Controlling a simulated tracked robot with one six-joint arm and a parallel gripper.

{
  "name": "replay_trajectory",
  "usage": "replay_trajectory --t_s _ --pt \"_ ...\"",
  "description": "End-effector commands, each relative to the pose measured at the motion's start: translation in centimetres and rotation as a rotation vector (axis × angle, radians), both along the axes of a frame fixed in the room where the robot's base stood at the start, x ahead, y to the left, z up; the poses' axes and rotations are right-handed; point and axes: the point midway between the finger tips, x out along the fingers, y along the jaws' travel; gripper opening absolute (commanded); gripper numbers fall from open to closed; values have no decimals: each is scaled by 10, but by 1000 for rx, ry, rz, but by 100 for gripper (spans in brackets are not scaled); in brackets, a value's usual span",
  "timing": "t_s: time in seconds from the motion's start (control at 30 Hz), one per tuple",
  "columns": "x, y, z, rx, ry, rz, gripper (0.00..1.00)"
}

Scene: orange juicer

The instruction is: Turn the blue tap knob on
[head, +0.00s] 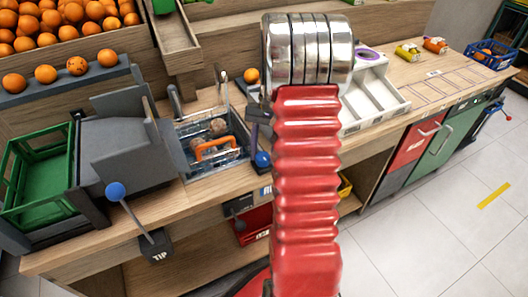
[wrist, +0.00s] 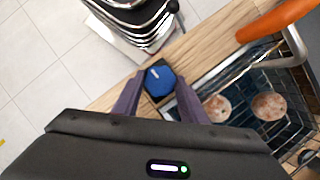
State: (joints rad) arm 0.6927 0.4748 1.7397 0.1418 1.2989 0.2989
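The blue tap knob (wrist: 160,80) is in the upper middle of the wrist view, with a short pale mark on its top face. In the head view the blue knob (head: 262,159) shows at the counter's front edge, just left of my red arm. My gripper (wrist: 160,88) has its two purple fingers spread, one on each side of the knob. Narrow gaps seem to show beside the knob; contact is not clear. In the head view my gripper is mostly hidden by the arm, with a dark part (head: 258,122) just above the knob.
A sink with a wire basket (head: 212,148), an orange handle and round fruit lies left of the knob. A grey tipping bin (head: 125,150) with a blue-ball lever (head: 115,190) stands farther left. A white divided tray (head: 375,95) is right of my arm. Floor in front is clear.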

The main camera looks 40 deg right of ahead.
Motion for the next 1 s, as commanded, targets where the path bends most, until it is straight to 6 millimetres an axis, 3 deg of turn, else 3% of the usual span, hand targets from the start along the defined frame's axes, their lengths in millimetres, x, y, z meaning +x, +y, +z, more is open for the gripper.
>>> replay_trajectory --t_s 0.27,0.63,0.77,1.0 --pt "-1 0 0 1 2 0 57" --pt "1 -2 4 -1 0 0 57" --pt "4 -6 15 -1 0 0 57" --pt "11 -19 52 -3 -1 0 57"
